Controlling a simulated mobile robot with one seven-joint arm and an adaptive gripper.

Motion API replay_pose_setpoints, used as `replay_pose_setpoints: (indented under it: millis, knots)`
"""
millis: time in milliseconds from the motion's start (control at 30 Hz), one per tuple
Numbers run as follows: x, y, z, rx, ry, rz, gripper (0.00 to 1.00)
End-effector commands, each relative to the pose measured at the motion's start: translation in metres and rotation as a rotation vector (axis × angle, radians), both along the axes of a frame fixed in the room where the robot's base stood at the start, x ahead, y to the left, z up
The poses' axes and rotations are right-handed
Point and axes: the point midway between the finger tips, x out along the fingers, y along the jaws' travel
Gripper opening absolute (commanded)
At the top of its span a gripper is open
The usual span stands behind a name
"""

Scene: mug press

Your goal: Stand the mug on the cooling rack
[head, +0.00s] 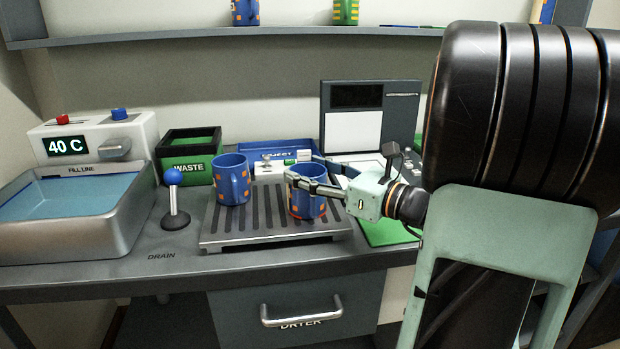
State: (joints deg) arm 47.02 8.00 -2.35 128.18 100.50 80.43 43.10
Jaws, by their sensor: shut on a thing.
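The cooling rack (275,239) is a grey slatted plate on the counter. A blue mug with orange squares (307,207) is at the rack's right part, upright, with my gripper (305,182) shut on it near its rim. The mug's base appears to be at the rack's surface; I cannot tell whether it touches. A second blue mug with orange squares (232,180) stands upright on the rack's back left, apart from the held mug. The fingers hide part of the held mug's upper side.
A water basin (75,205) is at left, with a blue-knobbed lever (173,190) beside the rack. A green WASTE bin (190,156) and a blue tray (270,149) stand behind. A green mat (390,232) lies right. The rack's front left is clear.

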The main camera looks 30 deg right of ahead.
Motion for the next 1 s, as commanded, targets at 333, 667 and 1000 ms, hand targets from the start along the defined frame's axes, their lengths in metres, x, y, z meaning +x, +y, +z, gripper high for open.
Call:
replay_pose_setpoints:
  millis: [333,667,1000]
  knots:
    - [0.0,0.0,-0.002,0.0,0.0,0.0,0.57]
    - [0.0,0.0,-0.001,0.0,0.0,0.0,0.73]
    - [-0.023,-0.013,0.003,0.001,0.0,-0.005,0.73]
